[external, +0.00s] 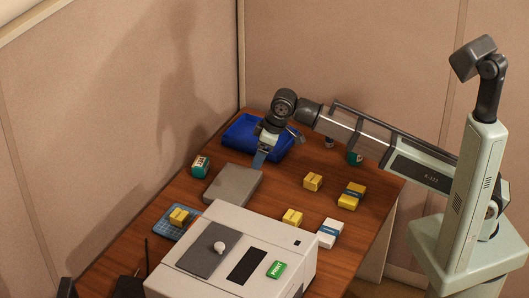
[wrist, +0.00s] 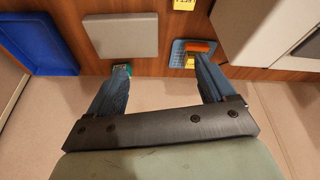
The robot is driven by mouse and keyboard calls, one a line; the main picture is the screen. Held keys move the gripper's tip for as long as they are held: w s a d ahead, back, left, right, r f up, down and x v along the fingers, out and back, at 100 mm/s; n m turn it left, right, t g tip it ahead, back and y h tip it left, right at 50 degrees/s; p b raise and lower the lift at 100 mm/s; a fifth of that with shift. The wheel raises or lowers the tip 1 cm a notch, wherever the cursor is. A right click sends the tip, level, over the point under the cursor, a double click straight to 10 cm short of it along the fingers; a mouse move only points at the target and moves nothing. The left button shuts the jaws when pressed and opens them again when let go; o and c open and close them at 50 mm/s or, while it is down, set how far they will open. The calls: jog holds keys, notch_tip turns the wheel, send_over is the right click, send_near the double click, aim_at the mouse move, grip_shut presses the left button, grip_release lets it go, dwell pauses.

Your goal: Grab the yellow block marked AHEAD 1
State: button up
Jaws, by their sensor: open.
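Several yellow blocks lie on the wooden table; their markings are too small to read, so I cannot tell which says AHEAD 1. One block (external: 313,181) is near the middle, another (external: 292,217) is by the white machine, and a dark-banded one (external: 351,195) is at the right. Another yellow block (external: 180,216) is on a blue mat at the left. In the wrist view, part of a yellow block (wrist: 185,4) shows at the top edge. My gripper (external: 259,160) is open and empty above the table, between the blue tray and the grey slab; its spread fingers (wrist: 158,68) show in the wrist view.
The blue tray (external: 239,136) is at the back, the grey slab (external: 233,185) in front. Bare wood surrounds the middle block.

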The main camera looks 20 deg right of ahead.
jog(key=w+d+f+m+h, duration=0.1)
jog(key=w+d+f, duration=0.2)
jog(key=d, duration=0.2)
jog(key=w+d+f+m+h, duration=0.1)
jog(key=w+d+f, duration=0.2)
jog(key=d, duration=0.3)
jog(key=m+g+h, duration=0.1)
jog(key=m+g, duration=0.1)
send_over(314, 178)
notch_tip(314, 178, down, 5)
jog(key=f, duration=0.8)
jog(key=shift+s+d+f, duration=0.15)
jog(key=shift+s+f, duration=0.1)
jog(key=shift+s, duration=0.05)
jog(key=shift+w+f, duration=0.15)
jog(key=shift+f, duration=1.2)
jog(key=shift+w+f, duration=0.15)
jog(key=shift+f, duration=1.15)
jog(key=shift+c, duration=0.5)
jog(key=c, duration=1)
jog(key=shift+r, duration=0.15)
